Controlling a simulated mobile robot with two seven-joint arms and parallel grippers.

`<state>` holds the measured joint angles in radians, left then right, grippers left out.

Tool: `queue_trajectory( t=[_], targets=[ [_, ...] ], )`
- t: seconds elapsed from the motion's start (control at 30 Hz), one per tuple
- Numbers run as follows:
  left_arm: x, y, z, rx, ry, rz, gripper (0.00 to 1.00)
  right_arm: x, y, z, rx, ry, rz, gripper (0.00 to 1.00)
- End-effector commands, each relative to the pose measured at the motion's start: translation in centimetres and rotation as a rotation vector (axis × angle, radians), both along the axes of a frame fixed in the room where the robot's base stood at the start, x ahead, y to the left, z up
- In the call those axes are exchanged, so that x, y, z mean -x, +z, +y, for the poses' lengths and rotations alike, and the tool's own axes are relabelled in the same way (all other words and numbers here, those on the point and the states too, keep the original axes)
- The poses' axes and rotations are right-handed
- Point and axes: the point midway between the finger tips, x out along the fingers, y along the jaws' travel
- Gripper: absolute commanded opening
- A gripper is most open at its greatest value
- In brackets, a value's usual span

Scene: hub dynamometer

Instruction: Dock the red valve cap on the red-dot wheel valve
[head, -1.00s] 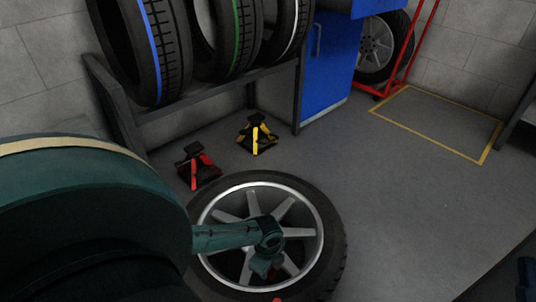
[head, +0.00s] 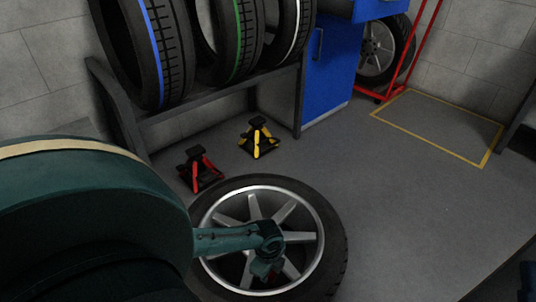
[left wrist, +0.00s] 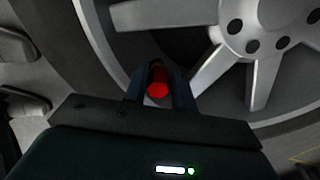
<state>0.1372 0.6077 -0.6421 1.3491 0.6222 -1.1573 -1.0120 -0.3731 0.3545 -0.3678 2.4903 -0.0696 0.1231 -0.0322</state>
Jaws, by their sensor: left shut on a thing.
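The red valve cap (left wrist: 158,88) is a small red cylinder between the fingers of my left gripper (left wrist: 160,92) in the left wrist view. The gripper is shut on it. In the head view my left gripper (head: 264,270) is over the near part of the lying wheel (head: 254,206), below its hub. The wheel has silver spokes and a dark tire; its spokes and lug holes also show in the left wrist view (left wrist: 200,15). I cannot make out the valve or its red dot.
A red jack stand (head: 200,168) and a yellow jack stand (head: 258,138) stand on the floor behind the wheel. A tire rack (head: 205,111) and a blue cabinet (head: 327,70) are at the back. A yellow-outlined floor area (head: 440,125) lies right. Floor right of the wheel is clear.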

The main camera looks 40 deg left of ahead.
Motion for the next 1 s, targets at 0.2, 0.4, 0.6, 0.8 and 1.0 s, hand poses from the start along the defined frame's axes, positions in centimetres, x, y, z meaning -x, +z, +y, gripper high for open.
queue_trajectory(
  t=[0.2,0.4,0.6,0.8,1.0],
  targets=[
    [0.0,0.0,0.0,0.001,0.0,0.0,0.05,0.0,-0.1,0.0,0.0,0.0,0.001,0.36],
    [0.0,-0.3,0.0,0.001,0.0,0.0,0.05,0.0,-0.2,0.0,0.0,0.0,0.001,0.36],
    [0.0,-0.7,0.0,0.001,0.0,-0.001,0.05,0.0,-0.5,0.0,0.0,0.0,0.001,0.36],
    [0.0,-1.1,0.0,0.0,0.0,0.0,0.05,0.0,-0.8,0.0,0.0,0.0,0.001,0.36],
    [0.0,-1.1,0.0,0.0,0.0,0.0,0.35,0.0,-0.8,0.0,0.0,0.0,0.001,0.36]
  ],
)
